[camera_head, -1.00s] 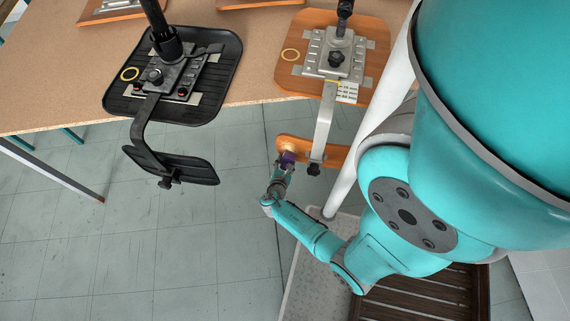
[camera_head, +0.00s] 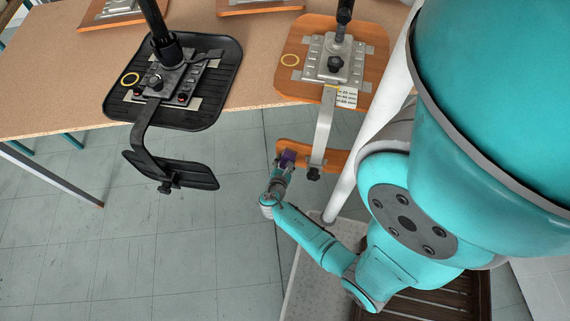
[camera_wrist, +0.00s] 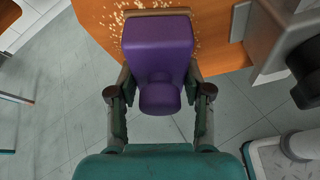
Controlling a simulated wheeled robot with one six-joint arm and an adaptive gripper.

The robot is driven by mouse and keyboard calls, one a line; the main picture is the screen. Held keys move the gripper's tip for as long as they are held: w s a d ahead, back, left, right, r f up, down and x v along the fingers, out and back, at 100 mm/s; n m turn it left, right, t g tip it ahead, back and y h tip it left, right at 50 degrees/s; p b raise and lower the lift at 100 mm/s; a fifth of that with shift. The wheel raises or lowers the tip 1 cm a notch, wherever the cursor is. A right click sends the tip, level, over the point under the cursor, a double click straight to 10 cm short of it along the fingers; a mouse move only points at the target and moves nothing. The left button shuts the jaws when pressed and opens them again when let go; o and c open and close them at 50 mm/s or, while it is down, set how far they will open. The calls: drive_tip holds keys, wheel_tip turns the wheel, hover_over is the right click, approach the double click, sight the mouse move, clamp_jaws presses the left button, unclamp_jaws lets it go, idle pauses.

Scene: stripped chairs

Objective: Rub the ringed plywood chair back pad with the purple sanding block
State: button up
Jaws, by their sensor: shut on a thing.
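The plywood chair back pad (camera_head: 333,158) is orange-brown and hangs below the wooden seat on a metal bar. In the wrist view the pad (camera_wrist: 218,50) fills the top. Pale specks lie on it around the block. My gripper (camera_head: 284,166) is shut on the purple sanding block (camera_head: 288,157), at the left end of the pad. In the wrist view the block (camera_wrist: 158,50) sits between both fingers (camera_wrist: 159,90), its brown-edged far face against or very near the wood. The block hides the wood behind it, so contact cannot be seen directly.
The plywood seat (camera_head: 370,75) and a black seat (camera_head: 215,80) with a black back pad (camera_head: 190,170) lie upturned on the table (camera_head: 60,85); each seat bears a yellow ring. A white post (camera_head: 352,175) stands right of the pad. Tiled floor left of my arm is clear.

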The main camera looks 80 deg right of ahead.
sight(284, 155)
drive_tip(key=shift+r, duration=2.6)
drive_tip(key=shift+d, duration=0.15)
wheel_tip(284, 155, down, 10)
drive_tip(key=f, duration=0.1)
drive_tip(key=shift+w+d+r, duration=0.1)
drive_tip(key=shift+w+r, duration=0.05)
drive_tip(key=shift+r, duration=2.65)
drive_tip(key=shift+w+d+r, duration=0.1)
drive_tip(key=shift+w+r, duration=0.05)
drive_tip(key=shift+r, duration=2.65)
drive_tip(key=shift+a, duration=0.15)
drive_tip(key=shift+f, duration=0.1)
